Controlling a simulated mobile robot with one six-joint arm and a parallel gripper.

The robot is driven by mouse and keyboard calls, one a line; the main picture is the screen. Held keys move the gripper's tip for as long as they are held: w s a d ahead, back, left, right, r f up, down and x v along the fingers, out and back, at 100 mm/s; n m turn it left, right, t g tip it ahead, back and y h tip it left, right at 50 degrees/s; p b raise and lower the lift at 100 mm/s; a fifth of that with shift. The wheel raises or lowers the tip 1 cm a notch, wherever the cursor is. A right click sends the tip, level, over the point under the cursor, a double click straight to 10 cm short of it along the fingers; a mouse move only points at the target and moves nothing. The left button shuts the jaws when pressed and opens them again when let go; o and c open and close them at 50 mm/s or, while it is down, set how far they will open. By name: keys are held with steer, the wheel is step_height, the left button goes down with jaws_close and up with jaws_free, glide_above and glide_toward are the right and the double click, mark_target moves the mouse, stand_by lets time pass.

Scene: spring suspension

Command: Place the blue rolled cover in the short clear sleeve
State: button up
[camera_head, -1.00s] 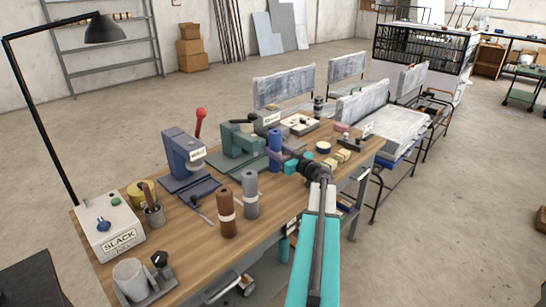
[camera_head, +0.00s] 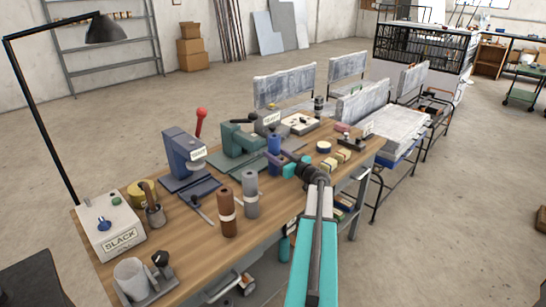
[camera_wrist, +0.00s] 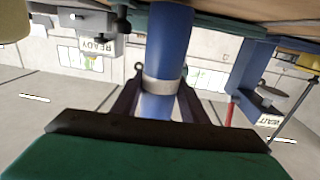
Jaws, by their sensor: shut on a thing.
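My gripper (camera_head: 277,160) is shut on the blue rolled cover (camera_head: 274,145), around its middle. The roll is upright above the table's middle, in front of the green press. In the wrist view the blue roll (camera_wrist: 169,45) with a pale band stands between the two fingers (camera_wrist: 160,95). I cannot tell whether its lower end touches the table. A short, pale, see-through cylinder (camera_head: 130,276), likely the short clear sleeve, stands on a grey base at the table's near left corner, far from my gripper.
A brown roll (camera_head: 227,212) and a grey roll (camera_head: 251,195) stand upright left of my gripper. The blue WAIT press (camera_head: 183,157) and green press (camera_head: 238,145) stand behind them. The SLACK box (camera_head: 109,226) and a tool cup (camera_head: 155,215) are at the left.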

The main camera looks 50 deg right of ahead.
steer(key=shift+f, duration=0.25)
steer(key=shift+a+f, duration=0.1)
steer(key=shift+f, duration=0.4)
steer(key=shift+s+f, duration=0.1)
steer(key=shift+f, duration=0.2)
steer(key=o, duration=1.1)
steer(key=shift+r, duration=0.3)
steer(key=shift+s+r, duration=0.1)
steer(key=shift+s, duration=0.25)
steer(key=s, duration=0.3)
steer(key=s+a, duration=0.1)
steer(key=s, duration=0.3)
steer(key=s+b, duration=0.1)
steer(key=s, duration=0.3)
steer(key=shift+a+r, duration=0.3)
steer(key=shift+r, duration=0.05)
